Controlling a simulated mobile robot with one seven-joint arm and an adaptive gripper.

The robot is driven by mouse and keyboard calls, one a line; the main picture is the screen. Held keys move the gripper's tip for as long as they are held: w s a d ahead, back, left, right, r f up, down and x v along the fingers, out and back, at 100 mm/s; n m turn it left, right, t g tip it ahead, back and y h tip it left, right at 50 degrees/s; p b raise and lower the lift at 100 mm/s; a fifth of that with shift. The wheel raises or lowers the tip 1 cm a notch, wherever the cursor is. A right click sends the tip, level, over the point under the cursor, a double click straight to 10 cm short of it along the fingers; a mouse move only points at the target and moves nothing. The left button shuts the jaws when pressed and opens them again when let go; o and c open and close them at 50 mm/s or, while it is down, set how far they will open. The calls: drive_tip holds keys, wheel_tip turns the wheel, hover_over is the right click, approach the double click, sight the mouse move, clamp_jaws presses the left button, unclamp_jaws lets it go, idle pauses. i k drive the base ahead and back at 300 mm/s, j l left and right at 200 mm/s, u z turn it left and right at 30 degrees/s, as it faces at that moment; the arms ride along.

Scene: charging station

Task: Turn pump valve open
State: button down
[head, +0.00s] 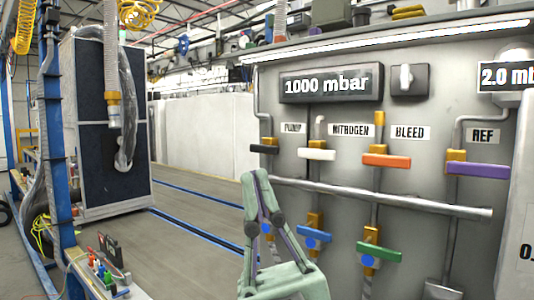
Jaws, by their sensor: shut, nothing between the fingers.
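The pump valve's black handle (264,149) lies level at the left end of the valve row, on a brass fitting. The "PUMP" label (293,128) is to its upper right, partly covered by a pipe. My pale green gripper (256,174) points up with its fingertips together, just below the black handle in the picture. Nothing shows between the fingertips. I cannot tell how far the fingertips are from the panel or whether they touch the handle.
To the right sit the white nitrogen handle (317,154), orange bleed handle (386,160) and purple ref handle (478,170). A horizontal pipe (390,196) crosses below them. Blue (314,234) and green (378,252) handles sit lower. The floor (195,220) to the left is open.

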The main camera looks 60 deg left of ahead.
sight(259, 149)
drive_tip(key=u, duration=1.7)
